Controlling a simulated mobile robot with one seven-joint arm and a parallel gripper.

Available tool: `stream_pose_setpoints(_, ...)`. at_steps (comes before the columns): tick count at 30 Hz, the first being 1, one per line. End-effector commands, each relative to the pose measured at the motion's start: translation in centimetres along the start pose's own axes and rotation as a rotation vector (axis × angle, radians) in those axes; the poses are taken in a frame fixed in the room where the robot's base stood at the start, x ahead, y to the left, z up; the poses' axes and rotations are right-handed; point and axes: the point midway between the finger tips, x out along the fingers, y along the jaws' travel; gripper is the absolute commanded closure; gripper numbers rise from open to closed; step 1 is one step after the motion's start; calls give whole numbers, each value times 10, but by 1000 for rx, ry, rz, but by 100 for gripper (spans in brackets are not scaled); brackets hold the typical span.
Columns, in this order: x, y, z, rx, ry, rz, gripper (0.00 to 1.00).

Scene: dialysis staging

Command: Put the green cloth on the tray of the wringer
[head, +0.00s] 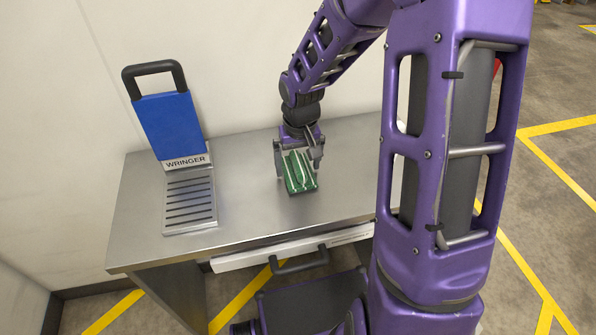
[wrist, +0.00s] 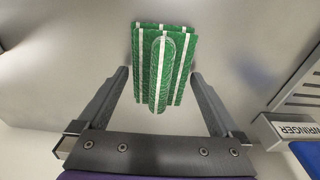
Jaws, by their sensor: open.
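The green cloth (head: 299,172) with white stripes lies folded on the metal table, right of the wringer. My gripper (head: 298,172) is open above it, with a finger to each side of the cloth. In the wrist view the cloth (wrist: 164,68) shows between and beyond the open fingers of my gripper (wrist: 163,75), and I see no clear contact. The wringer (head: 172,128) has a blue upright plate with a black handle. Its slotted metal tray (head: 189,200) is empty at the left of the table. Part of the tray also shows at the right edge of the wrist view (wrist: 302,88).
The metal table (head: 245,205) is clear between the cloth and the wringer. A wall (head: 230,60) stands behind it. A white panel with a dark handle (head: 300,262) sits below the table's front edge. Yellow lines mark the floor.

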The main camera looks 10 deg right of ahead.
Motion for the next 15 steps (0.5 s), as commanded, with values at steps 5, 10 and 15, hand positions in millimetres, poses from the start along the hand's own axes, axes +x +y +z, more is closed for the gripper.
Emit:
stream_pose_setpoints(5, -1, 0, 0, 0, 0, 0, 14)
stream_pose_setpoints(10, -1, 0, 0, 0, 0, 0, 45)
stream_pose_setpoints(15, -1, 0, 0, 0, 1, 0, 76)
